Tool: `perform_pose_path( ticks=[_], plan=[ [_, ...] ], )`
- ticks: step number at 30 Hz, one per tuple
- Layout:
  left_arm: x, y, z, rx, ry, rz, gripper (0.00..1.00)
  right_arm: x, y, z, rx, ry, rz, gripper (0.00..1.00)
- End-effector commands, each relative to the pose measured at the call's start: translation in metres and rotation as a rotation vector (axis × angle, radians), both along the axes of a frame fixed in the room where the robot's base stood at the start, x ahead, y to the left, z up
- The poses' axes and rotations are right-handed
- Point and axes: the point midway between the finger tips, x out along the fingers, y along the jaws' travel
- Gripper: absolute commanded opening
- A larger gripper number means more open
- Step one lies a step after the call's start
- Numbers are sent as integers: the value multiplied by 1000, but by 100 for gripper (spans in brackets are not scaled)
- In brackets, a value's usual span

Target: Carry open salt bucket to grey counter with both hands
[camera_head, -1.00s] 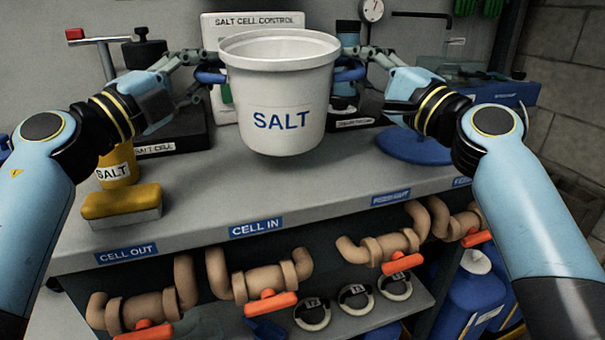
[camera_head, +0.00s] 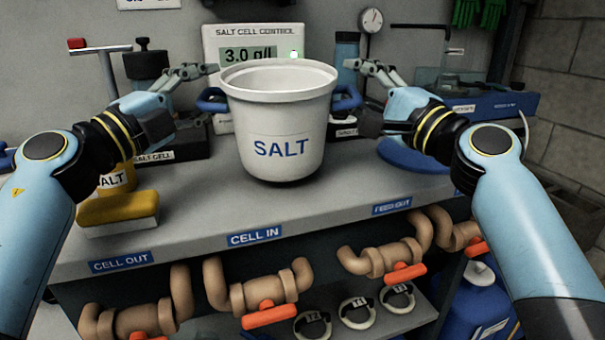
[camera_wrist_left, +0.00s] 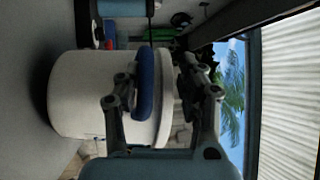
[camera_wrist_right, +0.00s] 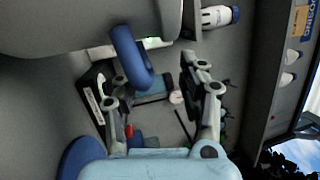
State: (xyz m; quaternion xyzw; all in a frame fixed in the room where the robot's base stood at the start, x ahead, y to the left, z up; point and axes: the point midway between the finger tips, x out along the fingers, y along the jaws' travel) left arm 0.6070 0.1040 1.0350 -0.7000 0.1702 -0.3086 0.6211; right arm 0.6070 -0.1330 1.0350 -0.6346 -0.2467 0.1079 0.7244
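The white open salt bucket (camera_head: 281,120), labelled SALT, stands upright on the grey counter (camera_head: 330,205). Its blue handles stick out at the left (camera_head: 212,103) and right (camera_head: 347,98). My left gripper (camera_head: 200,80) is open beside the left handle; in the left wrist view its spread fingers (camera_wrist_left: 155,72) lie either side of the handle, not closed on it. My right gripper (camera_head: 370,76) is open beside the right handle; in the right wrist view its fingers (camera_wrist_right: 150,82) are wide apart, with the handle (camera_wrist_right: 132,58) just ahead. The bucket's inside bottom is hidden.
The salt cell control panel (camera_head: 255,45) reads 3.0 g/l behind the bucket. A yellow sponge-like block (camera_head: 118,210) and yellow SALT container (camera_head: 117,178) are at left. A blue round base (camera_head: 415,157) is at right. Counter in front of the bucket is clear.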

Motion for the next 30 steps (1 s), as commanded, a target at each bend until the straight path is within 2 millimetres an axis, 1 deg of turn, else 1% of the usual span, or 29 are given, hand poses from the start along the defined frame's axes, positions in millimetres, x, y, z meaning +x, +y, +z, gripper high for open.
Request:
perform_pose_path(
  ticks=[1, 2, 9, 19, 22, 26, 30],
  plan=[
    [0, 0, 2, -2, -4, 0, 41, 0, 0, 2, 1, -4, -1, 38],
    [0, 0, 2, -2, -4, 0, 45, 0, 0, 2, 2, -3, 0, 38],
    [0, 0, 2, -2, -4, -1, 77, 0, 0, 2, 2, -4, 1, 38],
    [0, 0, 2, -2, -4, -1, 77, 0, 0, 2, 2, -3, 0, 38],
    [-3, 3, 1, -1, -3, 0, 77, 0, 0, 2, 2, -3, 0, 38],
    [-16, 14, -5, 2, -2, 1, 77, 0, 0, 2, 1, -4, -1, 38],
    [-40, 34, -13, 4, 1, 2, 77, 0, 0, 2, 1, -4, -1, 38]
  ],
)
